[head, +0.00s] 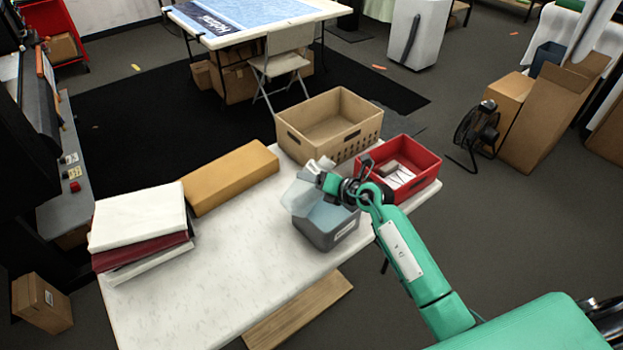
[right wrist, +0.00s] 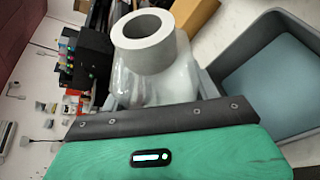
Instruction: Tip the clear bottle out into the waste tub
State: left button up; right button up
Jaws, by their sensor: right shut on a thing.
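The clear bottle (head: 299,194) is held by my right gripper (head: 324,182) at the grey waste tub, overlapping the tub's left and back rim in the head view. The bottle looks tilted, but its exact angle is hard to tell. In the right wrist view its pale grey ring mouth (right wrist: 148,42) faces the camera, with the clear body (right wrist: 160,82) behind it. My left gripper is not visible.
A red bin (head: 424,181) with white items stands right of the tub, behind my right arm. A tan crate (head: 310,131) is at the back. A brown box (head: 231,176) and stacked binders (head: 138,217) lie left. The white table's middle (head: 235,250) is clear.

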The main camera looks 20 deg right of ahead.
aim_at(329, 171)
jog(key=shift+w+d+r+n+h+p, duration=0.15)
jog(key=shift+d+r+n+h+p, duration=0.2)
jog(key=shift+r+n+h+p, duration=0.65)
jog(key=shift+w+d+f+p, duration=0.1)
jog(key=shift+d+f+p, duration=0.15)
jog(key=shift+p, duration=0.4)
jog(key=shift+w+d+f+n+t+h+p, duration=0.15)
jog(key=shift+d+n+h+p, duration=0.1)
jog(key=shift+d+n+p, duration=0.25)
jog(key=shift+w+d+f+n+t+h+p, duration=0.15)
jog(key=shift+d+n+h, duration=0.1)
jog(key=shift+n, duration=0.35)
jog(key=shift+w+d+f+n+h, duration=0.15)
jog(key=shift+d+n+h, duration=0.2)
jog(key=shift+d+n, duration=0.1)
jog(key=shift+w+d+f+n+h, duration=0.1)
jog(key=shift+d+n+h, duration=0.25)
jog(key=shift+n, duration=0.1)
jog(key=shift+w+d+t, duration=0.1)
jog(key=shift+d+t, duration=0.1)
jog(key=shift+t, duration=0.2)
